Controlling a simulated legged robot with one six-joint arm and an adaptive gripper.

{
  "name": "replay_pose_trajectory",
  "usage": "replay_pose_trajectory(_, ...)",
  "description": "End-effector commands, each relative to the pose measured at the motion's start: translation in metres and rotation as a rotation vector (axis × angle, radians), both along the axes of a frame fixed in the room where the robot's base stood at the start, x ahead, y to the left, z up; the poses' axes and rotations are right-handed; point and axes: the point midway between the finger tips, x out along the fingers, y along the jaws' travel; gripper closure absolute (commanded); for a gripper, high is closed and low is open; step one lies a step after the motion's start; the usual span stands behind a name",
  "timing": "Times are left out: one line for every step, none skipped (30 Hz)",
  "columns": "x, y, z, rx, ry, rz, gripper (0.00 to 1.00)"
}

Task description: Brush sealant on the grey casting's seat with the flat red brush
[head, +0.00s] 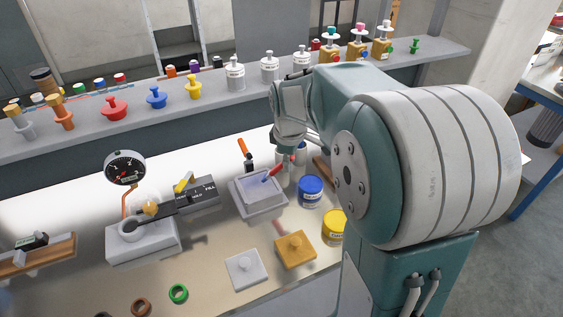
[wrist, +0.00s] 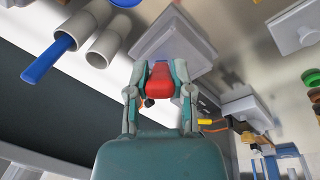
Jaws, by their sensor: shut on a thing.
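My gripper (wrist: 160,78) is shut on the flat red brush (wrist: 160,84), which it holds by its red body. In the head view the red brush (head: 272,173) tilts over a square, light grey casting (head: 262,210) with a raised rim and a pale bluish inside. The casting also shows beyond the fingers in the wrist view (wrist: 180,30). The brush's bristle end cannot be made out, nor whether it touches the casting. My arm hides part of the area behind the gripper.
A blue jar (head: 311,192) and a yellow jar (head: 334,228) stand right of the casting. A pale knobbed plate (head: 243,272) and an orange one (head: 295,252) lie in front. A gauge stand (head: 143,240) is at left. Grey cups (wrist: 108,42), one with a blue handle, stand close by.

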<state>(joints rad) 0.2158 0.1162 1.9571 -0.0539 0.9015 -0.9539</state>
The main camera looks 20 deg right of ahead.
Motion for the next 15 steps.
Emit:
replay_pose_trajectory(0.0,-0.005,0.0,0.0,0.0,-0.003,1.0)
replay_pose_trajectory(0.0,-0.007,0.0,0.001,0.0,-0.004,1.0)
replay_pose_trajectory(0.0,-0.01,0.0,0.0,0.0,-0.003,1.0)
replay_pose_trajectory(0.0,-0.012,-0.001,0.0,0.0,-0.003,1.0)
replay_pose_trajectory(0.0,-0.014,-0.001,0.0,0.0,-0.002,1.0)
replay_pose_trajectory(0.0,-0.017,-0.001,0.0,0.0,-0.003,1.0)
replay_pose_trajectory(0.0,-0.018,-0.001,0.0,0.0,-0.003,1.0)
replay_pose_trajectory(0.0,-0.019,-0.001,0.0,0.0,-0.003,1.0)
replay_pose_trajectory(0.0,-0.019,-0.001,0.0,0.0,-0.002,1.0)
replay_pose_trajectory(0.0,-0.02,-0.001,0.0,0.0,-0.001,1.0)
replay_pose_trajectory(0.0,-0.02,-0.001,0.0,0.0,-0.001,1.0)
replay_pose_trajectory(0.001,-0.019,-0.001,0.0,0.0,-0.001,1.0)
replay_pose_trajectory(0.003,-0.019,-0.001,0.0,0.0,0.0,1.0)
replay_pose_trajectory(0.004,-0.019,-0.001,0.0,0.0,0.0,1.0)
replay_pose_trajectory(0.007,-0.019,-0.001,0.0,0.0,0.0,1.0)
